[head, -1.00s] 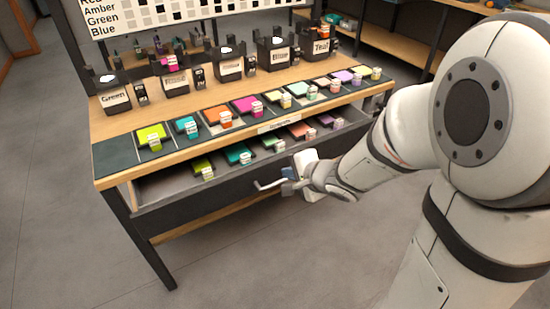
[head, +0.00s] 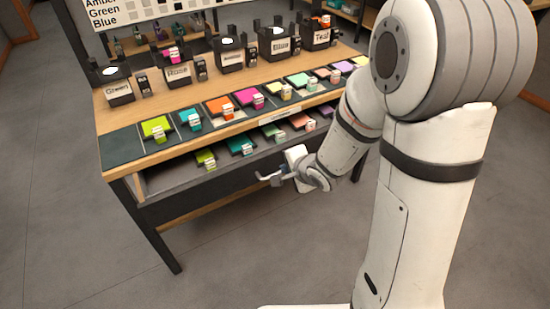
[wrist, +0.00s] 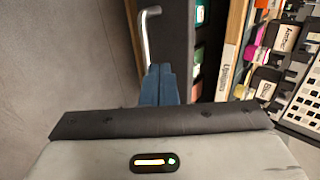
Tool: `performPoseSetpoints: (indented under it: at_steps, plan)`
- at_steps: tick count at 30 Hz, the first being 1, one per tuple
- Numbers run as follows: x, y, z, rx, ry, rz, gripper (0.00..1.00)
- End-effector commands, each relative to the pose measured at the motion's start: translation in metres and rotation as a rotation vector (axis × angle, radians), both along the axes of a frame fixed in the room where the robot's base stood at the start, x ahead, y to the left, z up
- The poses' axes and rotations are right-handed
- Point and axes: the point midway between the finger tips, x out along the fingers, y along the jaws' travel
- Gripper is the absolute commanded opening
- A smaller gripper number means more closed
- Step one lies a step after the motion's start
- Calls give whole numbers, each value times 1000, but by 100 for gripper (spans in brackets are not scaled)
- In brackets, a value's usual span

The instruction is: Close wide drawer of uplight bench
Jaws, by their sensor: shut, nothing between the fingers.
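The uplight bench (head: 125,110) has a wooden top. Its wide drawer (head: 215,190), with a dark front, stands partly open below the top, and coloured swatches show inside. In the wrist view the dark drawer front (wrist: 174,35) runs up the picture, with a bent silver handle (wrist: 146,38) on its outer side. My gripper (head: 284,176) is at the drawer front, near the handle. Its blue fingers (wrist: 160,72) are together, with nothing between them, at the front beside the handle. Whether they touch the front is hard to tell.
Coloured swatches (head: 154,127) lie in a row along the bench top. Black labelled lamp units (head: 117,88) stand behind them, below a white chart board (head: 125,12). Open grey floor (head: 60,220) lies in front and to the left.

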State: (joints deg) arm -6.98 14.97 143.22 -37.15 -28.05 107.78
Motion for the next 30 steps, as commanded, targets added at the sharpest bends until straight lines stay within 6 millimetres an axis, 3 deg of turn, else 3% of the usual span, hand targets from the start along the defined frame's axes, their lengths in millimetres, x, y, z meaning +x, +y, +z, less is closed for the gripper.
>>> performPoseSetpoints:
  at_steps: [1, 5, 13, 30]
  plan:
    - [8, 5, -17, 0, 1, 2, 0]
    - [24, 14, -33, 1, 2, 1, 0]
    - [53, 30, -27, 0, -1, 0, 0]
    - [65, 37, -23, 1, 2, 0, 0]
